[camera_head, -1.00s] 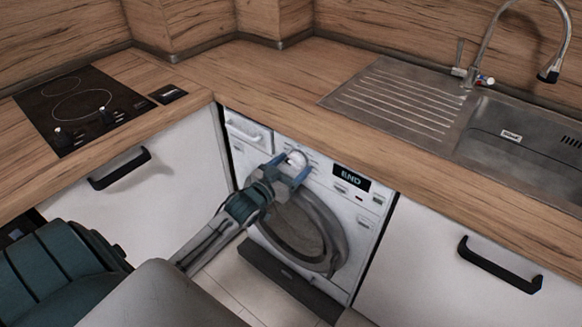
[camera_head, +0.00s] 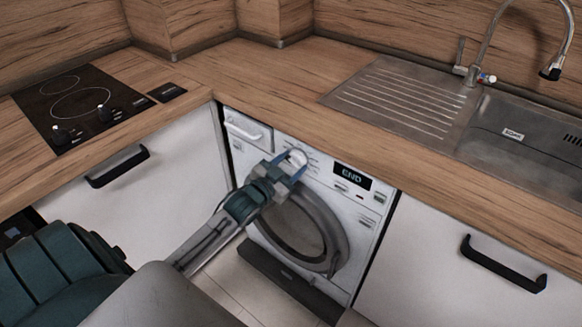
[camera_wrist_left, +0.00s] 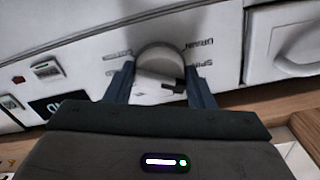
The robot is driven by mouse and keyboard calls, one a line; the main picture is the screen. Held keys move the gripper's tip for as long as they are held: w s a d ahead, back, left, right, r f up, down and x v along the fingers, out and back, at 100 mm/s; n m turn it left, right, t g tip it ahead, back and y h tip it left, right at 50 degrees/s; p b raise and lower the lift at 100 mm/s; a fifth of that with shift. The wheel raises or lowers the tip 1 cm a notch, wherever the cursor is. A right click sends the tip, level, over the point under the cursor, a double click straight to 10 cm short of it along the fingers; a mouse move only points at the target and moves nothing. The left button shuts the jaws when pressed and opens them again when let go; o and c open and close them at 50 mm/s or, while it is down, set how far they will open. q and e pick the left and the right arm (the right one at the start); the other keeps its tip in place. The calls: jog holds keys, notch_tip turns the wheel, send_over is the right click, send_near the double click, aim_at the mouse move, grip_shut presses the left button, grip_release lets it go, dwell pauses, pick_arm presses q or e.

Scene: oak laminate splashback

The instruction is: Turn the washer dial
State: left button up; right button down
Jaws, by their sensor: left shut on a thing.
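The white washer (camera_head: 352,222) stands under the counter, with a grey round door and a display reading END. Its round dial (camera_head: 297,157) is on the front panel, left of the display. The dial also shows in the left wrist view (camera_wrist_left: 160,60), with a dark mark on it and printed labels around it. My left gripper (camera_head: 290,166) is at the dial, with its two blue fingers on either side, shut on it. In the wrist view the fingers (camera_wrist_left: 160,84) straddle the dial and hide part of its lower edge. My right gripper is not in view.
The wooden counter (camera_head: 240,65) overhangs just above the washer panel. A detergent drawer (camera_head: 247,130) is left of the dial. White cabinets with black handles flank the washer. A hob (camera_head: 75,105) and a steel sink (camera_head: 400,98) are on the counter.

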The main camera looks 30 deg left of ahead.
pick_arm(q)
jog(key=m+b, duration=0.2)
jog(key=m, duration=0.6)
jog(key=shift+a+m+b, duration=0.1)
jog(key=shift+m+b, duration=0.6)
jog(key=shift+m, duration=1.3)
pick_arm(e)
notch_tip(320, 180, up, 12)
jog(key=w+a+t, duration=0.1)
pick_arm(q)
jog(key=o, duration=1)
jog(key=shift+r, duration=0.1)
